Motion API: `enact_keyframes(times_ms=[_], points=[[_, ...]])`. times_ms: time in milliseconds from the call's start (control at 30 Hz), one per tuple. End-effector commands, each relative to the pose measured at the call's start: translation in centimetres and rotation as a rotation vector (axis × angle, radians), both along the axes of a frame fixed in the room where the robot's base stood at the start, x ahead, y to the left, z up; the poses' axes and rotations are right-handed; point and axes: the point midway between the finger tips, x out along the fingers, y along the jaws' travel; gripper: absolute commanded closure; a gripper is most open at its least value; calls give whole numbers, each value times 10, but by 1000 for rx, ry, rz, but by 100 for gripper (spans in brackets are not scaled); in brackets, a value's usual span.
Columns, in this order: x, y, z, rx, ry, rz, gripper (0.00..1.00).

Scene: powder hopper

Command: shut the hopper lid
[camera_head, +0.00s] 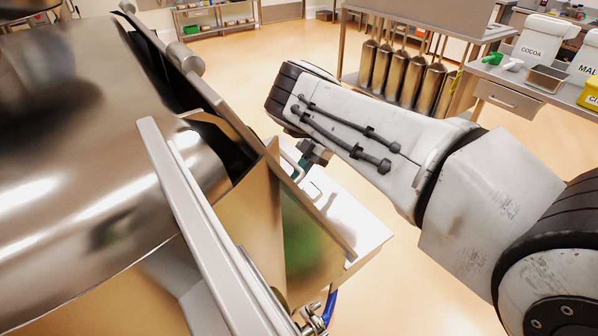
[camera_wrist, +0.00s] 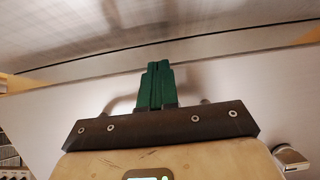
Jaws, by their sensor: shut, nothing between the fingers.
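The hopper lid (camera_head: 235,125) is a metal plate seen almost edge-on in the head view. It stands tilted up, with a dark gap between it and the big steel hopper body (camera_head: 90,130). In the wrist view, the green fingers (camera_wrist: 158,68) are pressed together and empty in front of a broad grey metal surface (camera_wrist: 230,95). Whether they touch it cannot be told.
A pale bench or ledge (camera_head: 345,222) lies below my gripper. A blue hose (camera_head: 329,305) hangs near the bottom. Steel canisters (camera_head: 400,70) hang under a table at the back. A counter with white tubs (camera_head: 540,40) stands at the right. The floor between is clear.

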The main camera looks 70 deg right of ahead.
Motion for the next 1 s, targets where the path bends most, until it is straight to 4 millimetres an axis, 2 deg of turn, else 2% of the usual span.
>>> enact_keyframes(times_ms=[67,300,500,700,1000], points=[[-7,-9,16,-8,-2,-8,100],[-32,-53,36,-14,-5,-10,100],[-46,-77,52,-13,-4,-11,100],[-52,-87,60,-12,-3,-11,100],[-53,-88,61,-13,-3,-12,100]])
